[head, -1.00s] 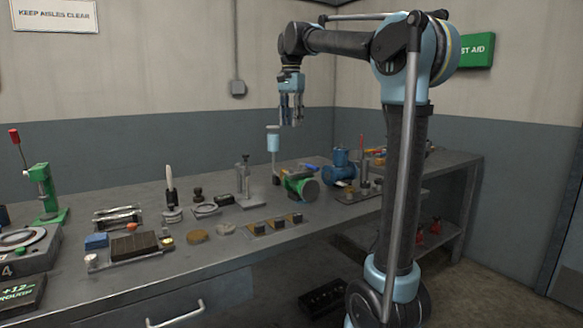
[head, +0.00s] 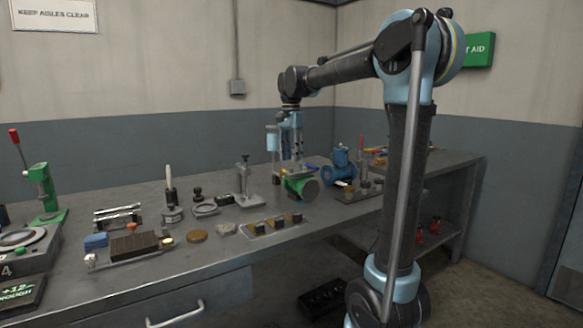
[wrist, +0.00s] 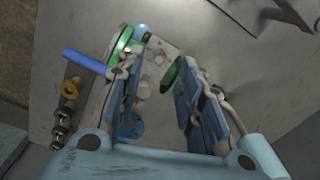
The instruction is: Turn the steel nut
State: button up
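My gripper (head: 291,168) points down just above a green motor-like unit (head: 302,188) on the workbench. In the wrist view my gripper (wrist: 155,78) has its two blue-padded fingers apart, with nothing clamped between them. Below and between the fingers lies a pale plate (wrist: 158,48) with small round metal fittings. One small silvery fitting (wrist: 145,89) looks like the steel nut, but it is too small to be sure. Green parts (wrist: 122,45) show beyond the fingers. The fingers hide part of the unit, and I cannot tell whether they touch it.
A blue pump-like unit (head: 341,163) stands right of the green one. A steel stand (head: 245,185) is to the left. A tray with dark blocks (head: 277,224) lies in front. In the wrist view, a blue-handled tool (wrist: 85,60) and several ring-shaped parts (wrist: 62,116) lie left.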

aim_at(291, 170)
jog(key=shift+f, duration=2.2)
grip_shut()
